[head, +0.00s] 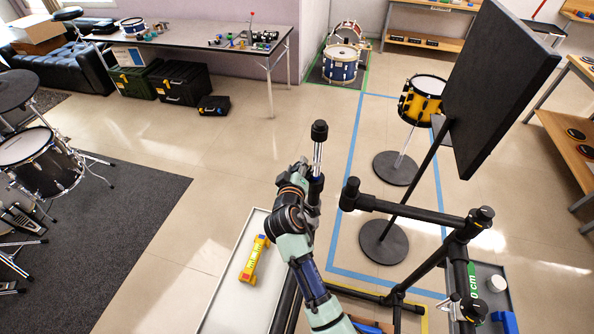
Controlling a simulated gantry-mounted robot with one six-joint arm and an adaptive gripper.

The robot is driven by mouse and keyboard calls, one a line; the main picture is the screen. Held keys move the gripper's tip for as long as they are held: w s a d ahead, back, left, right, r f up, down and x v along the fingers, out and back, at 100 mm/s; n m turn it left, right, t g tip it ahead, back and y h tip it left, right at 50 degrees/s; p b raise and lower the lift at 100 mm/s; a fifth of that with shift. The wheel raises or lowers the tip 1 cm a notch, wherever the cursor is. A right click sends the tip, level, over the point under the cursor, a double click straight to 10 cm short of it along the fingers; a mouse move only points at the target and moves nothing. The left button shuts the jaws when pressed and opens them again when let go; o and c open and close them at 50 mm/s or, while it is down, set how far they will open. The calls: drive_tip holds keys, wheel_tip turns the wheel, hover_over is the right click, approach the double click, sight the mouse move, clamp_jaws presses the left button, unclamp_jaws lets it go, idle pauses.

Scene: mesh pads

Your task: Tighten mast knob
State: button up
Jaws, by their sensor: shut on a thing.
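A mast (318,156) stands upright near the middle of the head view, a chrome rod with a black cap rising from a black tube. My gripper (304,168) is at the left side of the mast, at the height where the chrome rod enters the black collar. It is shut on what appears to be the mast knob. The knob itself is hidden by the gripper and wrist, so I cannot tell how tight it is. My teal and black arm comes up from the bottom and covers the lower mast.
A black tubular rack (410,211) stands right of the mast, close to my arm. A large black panel (497,85) rises behind it. Open floor lies beyond the mast.

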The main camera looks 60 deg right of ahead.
drive_tip(key=shift+w+f+h+b, duration=0.1)
drive_tip(key=shift+f+h+b, duration=0.45)
drive_tip(key=shift+b, duration=0.55)
drive_tip(key=m+g+h+b, duration=0.1)
drive_tip(key=b, duration=0.3)
drive_tip(key=shift+f, duration=0.1)
drive_tip(key=shift+r+m+g+h+b, duration=0.25)
drive_tip(key=shift+m+g+h+b, duration=0.25)
drive_tip(key=shift+b, duration=0.65)
drive_tip(key=shift+r, duration=0.3)
drive_tip(key=shift+g, duration=0.3)
drive_tip(key=o, duration=0.9)
